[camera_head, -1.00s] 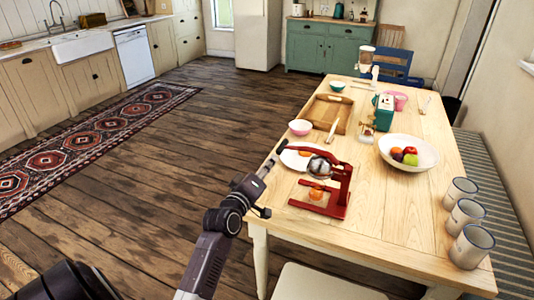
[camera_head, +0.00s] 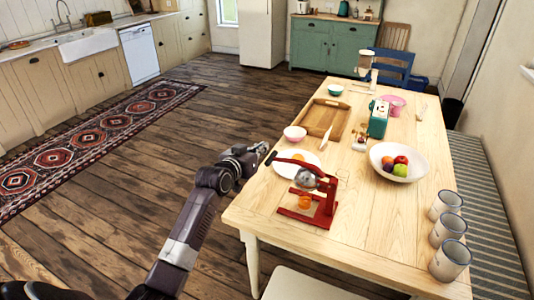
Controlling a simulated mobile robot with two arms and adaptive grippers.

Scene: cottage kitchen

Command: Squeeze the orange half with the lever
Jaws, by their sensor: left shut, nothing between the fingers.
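A red lever juicer (camera_head: 327,212) stands near the front left of the table. Its red lever (camera_head: 288,161) points left and slopes from the frame, over the white plate. A round metal press head (camera_head: 306,179) hangs above an orange piece (camera_head: 305,202) in the juicer; whether it is a half is too small to tell. My left gripper (camera_head: 262,149) is shut and empty, by the table's left edge, just left of the lever's end and apart from it. My right gripper is not in view.
The white plate (camera_head: 283,183) behind the juicer holds something orange. Several mugs (camera_head: 449,260) line the right edge. The table's front middle is clear.

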